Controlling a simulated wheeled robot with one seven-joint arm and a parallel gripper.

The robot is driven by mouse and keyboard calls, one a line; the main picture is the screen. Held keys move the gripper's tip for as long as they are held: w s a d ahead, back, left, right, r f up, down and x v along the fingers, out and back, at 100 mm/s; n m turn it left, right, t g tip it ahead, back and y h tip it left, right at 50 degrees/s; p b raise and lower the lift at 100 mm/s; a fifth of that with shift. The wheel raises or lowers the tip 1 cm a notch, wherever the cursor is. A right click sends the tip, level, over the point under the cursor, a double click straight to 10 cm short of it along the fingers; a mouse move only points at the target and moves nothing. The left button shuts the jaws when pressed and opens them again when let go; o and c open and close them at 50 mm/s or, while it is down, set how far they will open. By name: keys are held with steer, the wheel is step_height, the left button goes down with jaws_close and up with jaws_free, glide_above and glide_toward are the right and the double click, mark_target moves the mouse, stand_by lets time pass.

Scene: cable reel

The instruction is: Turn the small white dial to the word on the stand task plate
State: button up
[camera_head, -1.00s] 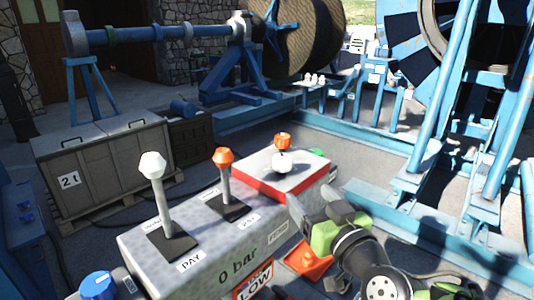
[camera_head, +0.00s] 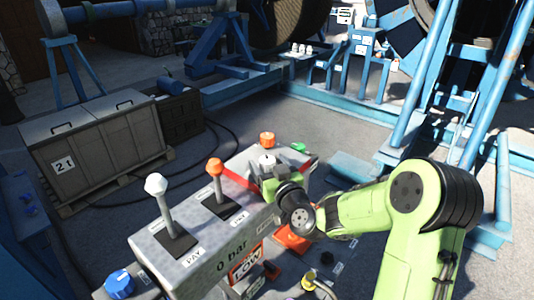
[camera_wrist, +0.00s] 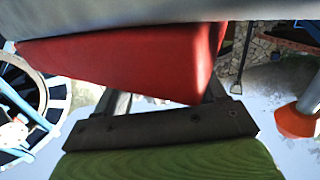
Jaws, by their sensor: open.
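A small white dial (camera_head: 267,160) sits on top of the red-edged box at the far end of the grey console (camera_head: 150,245). A plate reading LOW (camera_head: 247,264) in an orange-red frame is on the console's front. My gripper (camera_head: 266,180) is at the near side of the red-edged box, close to the dial; its fingertips are partly hidden in the head view. In the wrist view my open gripper (camera_wrist: 165,98) has its fingers apart, with the box's red side (camera_wrist: 125,62) in front of them. The dial is not visible there.
A white-knobbed lever (camera_head: 160,205) and an orange-knobbed lever (camera_head: 217,185) stand left of my gripper. An orange knob (camera_head: 267,139) is behind the dial. A blue knob (camera_head: 119,284) is at the near left. A crate (camera_head: 95,145) and blue frames stand beyond open floor.

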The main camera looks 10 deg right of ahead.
steer(key=shift+w+a, duration=0.1)
steer(key=shift+w, duration=0.15)
steer(key=shift+c, duration=0.3)
steer(key=c, duration=0.9)
steer(key=shift+f+b, duration=0.1)
steer(key=shift+b, duration=0.2)
